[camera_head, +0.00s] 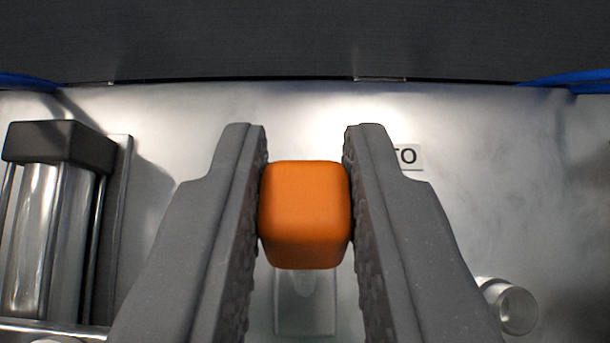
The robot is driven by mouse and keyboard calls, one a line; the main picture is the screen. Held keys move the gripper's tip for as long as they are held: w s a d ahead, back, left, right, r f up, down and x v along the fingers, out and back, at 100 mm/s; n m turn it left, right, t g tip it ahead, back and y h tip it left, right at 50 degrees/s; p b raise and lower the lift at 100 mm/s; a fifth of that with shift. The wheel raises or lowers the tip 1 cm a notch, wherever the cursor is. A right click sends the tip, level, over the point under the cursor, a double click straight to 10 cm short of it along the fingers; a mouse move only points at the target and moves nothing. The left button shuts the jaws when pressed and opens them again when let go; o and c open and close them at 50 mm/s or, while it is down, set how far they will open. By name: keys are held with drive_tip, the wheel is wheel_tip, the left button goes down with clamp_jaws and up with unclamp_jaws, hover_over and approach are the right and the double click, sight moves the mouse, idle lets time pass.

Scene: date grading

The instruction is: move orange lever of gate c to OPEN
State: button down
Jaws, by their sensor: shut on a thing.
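An orange block-shaped lever knob (305,215) is in the middle of the head camera view. My gripper (306,190) is shut on it, with one dark grey ribbed finger pressed to each side. Below the knob a pale, shiny base piece (305,305) shows between the fingers. A small white label (409,157) lies behind the right finger; only its end, reading "TO" or similar, is visible. I cannot read the gate's letter or an OPEN mark, and most of the lever's lower part is hidden.
A brushed metal panel (180,115) lies behind the gripper. A short round metal piece (515,308) is at the lower right. Blue parts (575,80) show at both upper edges, below a dark surface (300,40).

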drive_tip(key=shift+d, duration=0.1)
drive_tip(key=c, duration=1.3)
unclamp_jaws()
drive_tip(key=shift+s, duration=0.1)
drive_tip(key=b+v, duration=0.1)
drive_tip(key=v, duration=1.2)
drive_tip(key=shift+s+r, duration=0.15)
drive_tip(key=shift+s, duration=0.1)
